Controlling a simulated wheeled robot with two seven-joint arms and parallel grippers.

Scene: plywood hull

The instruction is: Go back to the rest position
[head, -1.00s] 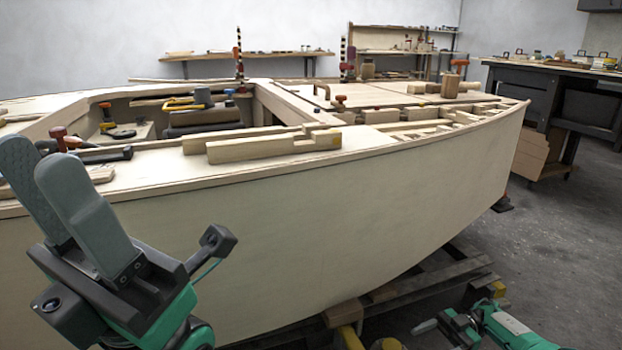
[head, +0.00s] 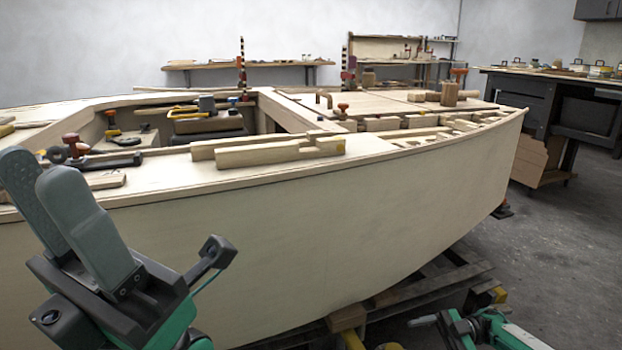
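My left gripper (head: 38,172) is at the lower left in the head view, in front of the plywood hull's side. Its two long grey fingers point up and stand a little apart, with nothing seen between them. My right gripper (head: 437,322) shows low at the right of centre, beside the hull's lower side near the floor. It is small and partly cut off, so its finger opening cannot be made out. The plywood hull (head: 300,240) fills the middle of the view.
Wood blocks (head: 280,153) lie on the hull's near edge. Clamps (head: 75,147) and tools stand around the cockpit opening. Wooden supports (head: 440,285) lie under the hull. A dark workbench (head: 535,95) stands at the right. The grey floor (head: 570,250) at the right is open.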

